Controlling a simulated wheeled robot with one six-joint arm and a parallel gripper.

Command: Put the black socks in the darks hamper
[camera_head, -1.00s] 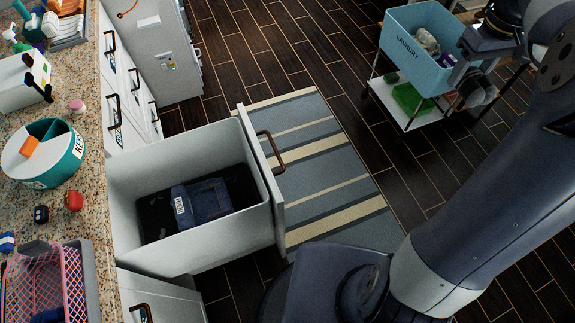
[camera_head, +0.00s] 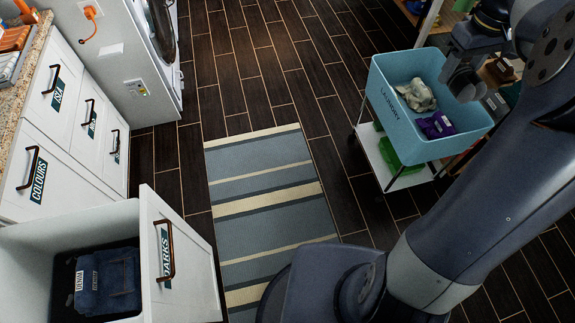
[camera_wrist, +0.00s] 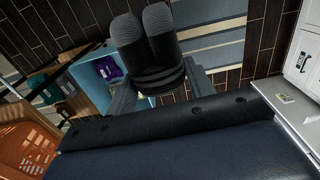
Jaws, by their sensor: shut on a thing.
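The black socks (camera_wrist: 150,48), a dark rolled pair with grey toes, are held between the two fingers of my gripper (camera_wrist: 158,85) in the wrist view. In the head view my gripper (camera_head: 468,68) is at upper right with the socks (camera_head: 466,86) hanging below it, over the back right of the blue laundry basket in the picture. The darks hamper (camera_head: 188,262) is a white pull-out drawer at lower left, open, with a DARKS label on its front. A folded blue denim piece (camera_head: 108,282) and dark cloth lie in it.
The blue laundry basket (camera_head: 395,120) holds a pale cloth and a purple piece, and stands on a white cart with a green item below. A striped rug (camera_head: 265,225) lies between hamper and cart. Shut drawers, one labelled COLOURS (camera_head: 35,185), line the left.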

